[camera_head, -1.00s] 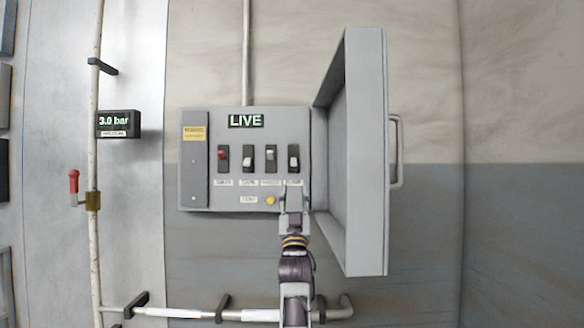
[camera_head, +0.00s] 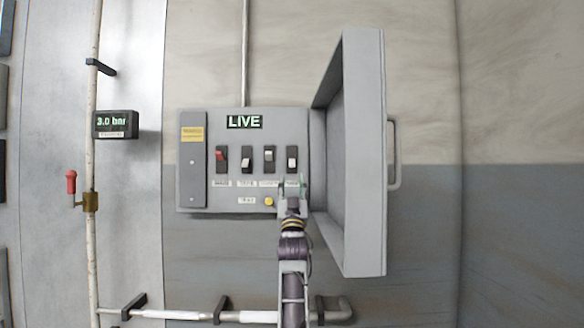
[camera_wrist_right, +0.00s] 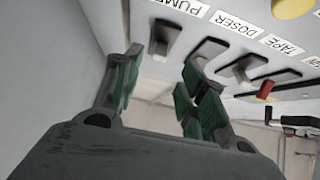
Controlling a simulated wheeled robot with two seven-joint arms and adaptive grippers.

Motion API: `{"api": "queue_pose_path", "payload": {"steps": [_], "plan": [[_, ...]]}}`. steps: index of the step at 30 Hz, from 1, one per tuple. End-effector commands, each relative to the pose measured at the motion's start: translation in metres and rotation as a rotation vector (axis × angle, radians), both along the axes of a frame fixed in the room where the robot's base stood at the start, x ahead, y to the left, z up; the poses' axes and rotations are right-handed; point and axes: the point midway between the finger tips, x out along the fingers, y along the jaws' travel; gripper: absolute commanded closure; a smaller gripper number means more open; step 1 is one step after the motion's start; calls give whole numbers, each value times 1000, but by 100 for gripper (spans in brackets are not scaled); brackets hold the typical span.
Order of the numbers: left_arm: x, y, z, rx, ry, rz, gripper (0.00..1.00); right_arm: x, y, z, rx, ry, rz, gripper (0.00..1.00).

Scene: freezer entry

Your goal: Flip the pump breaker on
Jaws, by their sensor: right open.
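The open grey breaker panel (camera_head: 225,200) holds a row of switches. The pump breaker (camera_head: 292,160) is the rightmost in the head view; its pale lever sits low in its slot. My right gripper (camera_head: 292,188) is just below it, over its label area. In the right wrist view, which looks at the panel upside down, the pump breaker (camera_wrist_right: 165,40) sits by the PUMP label, ahead of the gap between the fingers. My right gripper (camera_wrist_right: 158,85) is open and empty there, and I cannot tell whether it touches the lever. My left gripper is not in view.
The panel door (camera_head: 365,150) stands open close to the arm's right. The doser breaker (camera_head: 269,158), tape breaker (camera_head: 246,160) and red main breaker (camera_head: 221,158) are to the left. A yellow button (camera_head: 269,202) is below. The display (camera_head: 245,122) reads LIVE.

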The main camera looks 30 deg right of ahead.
Motion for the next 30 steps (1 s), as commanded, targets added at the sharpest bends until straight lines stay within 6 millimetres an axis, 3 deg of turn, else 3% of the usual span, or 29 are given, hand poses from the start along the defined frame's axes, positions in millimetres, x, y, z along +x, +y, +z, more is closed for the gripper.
{"api": "queue_pose_path", "payload": {"steps": [30], "plan": [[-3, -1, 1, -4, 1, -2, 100, 46, -29, 55, -1, -1, 0, 59]]}}
